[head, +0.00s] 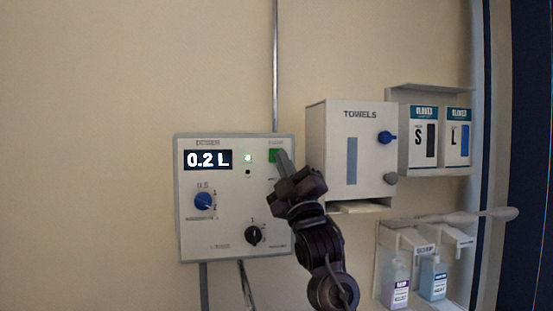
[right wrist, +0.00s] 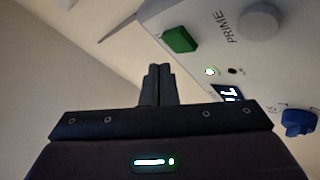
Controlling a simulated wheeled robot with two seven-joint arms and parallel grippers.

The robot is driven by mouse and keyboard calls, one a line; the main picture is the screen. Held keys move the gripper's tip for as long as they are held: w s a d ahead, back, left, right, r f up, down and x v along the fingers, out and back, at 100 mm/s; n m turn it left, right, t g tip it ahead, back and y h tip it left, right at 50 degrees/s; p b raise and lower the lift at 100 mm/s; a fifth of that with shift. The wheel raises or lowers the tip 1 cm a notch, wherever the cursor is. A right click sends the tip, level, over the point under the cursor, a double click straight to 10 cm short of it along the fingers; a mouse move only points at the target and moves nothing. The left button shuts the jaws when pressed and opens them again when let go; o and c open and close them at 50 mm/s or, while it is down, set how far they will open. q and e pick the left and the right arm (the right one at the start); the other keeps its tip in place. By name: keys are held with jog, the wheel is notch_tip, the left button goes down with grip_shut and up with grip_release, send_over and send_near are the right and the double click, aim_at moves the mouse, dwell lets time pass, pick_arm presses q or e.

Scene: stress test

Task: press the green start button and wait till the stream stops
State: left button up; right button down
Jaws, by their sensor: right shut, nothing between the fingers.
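The white doser box (head: 226,240) is on the wall, with a display (head: 207,160) reading 0.2 L and a lit green lamp (head: 248,158). The green start button (head: 273,155) is at its upper right, partly covered by my right gripper (head: 284,158). My right gripper is shut and empty, its tips just beside the button in the head view. In the right wrist view the green button (right wrist: 181,40) shows whole, just beyond the fingertips (right wrist: 158,70), with a gap in the picture; I cannot tell any contact. No stream is in view. My left gripper is out of view.
The box also has a blue knob (head: 203,201) and a black knob (head: 253,235). To the right are a towel dispenser (head: 330,125), glove boxes (head: 418,137) and a bracket with bottles (head: 396,285). The wall left of the box is clear.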

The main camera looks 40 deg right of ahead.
jog(key=s, duration=0.1)
jog(key=s+a, duration=0.1)
jog(key=s, duration=0.1)
jog(key=shift+s+a+b, duration=0.1)
jog(key=shift+a+b, duration=0.25)
jog(key=shift+b, duration=0.05)
dwell(0.5)
